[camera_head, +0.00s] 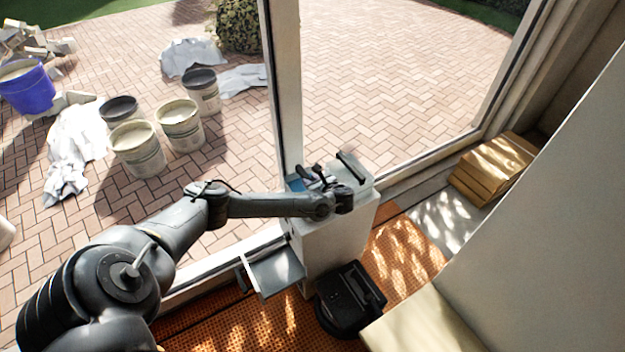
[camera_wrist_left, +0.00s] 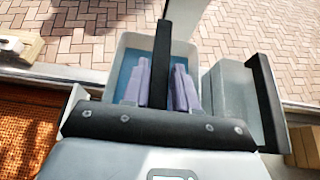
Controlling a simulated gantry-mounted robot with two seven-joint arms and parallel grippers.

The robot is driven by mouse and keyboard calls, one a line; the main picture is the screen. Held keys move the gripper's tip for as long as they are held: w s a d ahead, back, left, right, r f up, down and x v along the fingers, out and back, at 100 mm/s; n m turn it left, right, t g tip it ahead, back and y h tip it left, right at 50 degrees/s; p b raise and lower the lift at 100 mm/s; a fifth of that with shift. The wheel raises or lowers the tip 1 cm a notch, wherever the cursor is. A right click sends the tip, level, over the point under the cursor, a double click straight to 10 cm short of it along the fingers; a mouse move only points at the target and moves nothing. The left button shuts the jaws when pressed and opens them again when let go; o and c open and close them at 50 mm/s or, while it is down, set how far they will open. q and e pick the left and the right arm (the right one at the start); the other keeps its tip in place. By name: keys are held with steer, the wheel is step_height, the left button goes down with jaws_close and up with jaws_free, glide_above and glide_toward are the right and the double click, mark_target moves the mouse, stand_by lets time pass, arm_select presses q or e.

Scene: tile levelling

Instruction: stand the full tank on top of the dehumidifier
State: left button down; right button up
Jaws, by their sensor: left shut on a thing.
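The full tank (camera_wrist_left: 125,55) is a pale open box with blue water in it and a black bar handle (camera_wrist_left: 162,60) across its top. My left gripper (camera_wrist_left: 162,85) is shut on that handle, one finger on each side. In the head view the blue water (camera_head: 297,185) shows beside my left gripper (camera_head: 316,176). The dehumidifier (camera_head: 333,243) is a tall white box below my left gripper. The tank is at its upper end, but my arm hides the tank's underside, so I cannot tell whether they touch. My right gripper is not in view.
A pale box with a black handle (camera_head: 350,168) is close to the tank's right; it also shows in the wrist view (camera_wrist_left: 235,105). A grey flat panel (camera_head: 277,271) juts out left of the dehumidifier. A black device (camera_head: 348,300) sits on the orange mat (camera_head: 400,243). Window framing (camera_head: 284,80) is behind.

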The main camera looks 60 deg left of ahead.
arm_select(q)
steer(key=shift+f, duration=0.95)
steer(key=c, duration=0.9)
jaws_free()
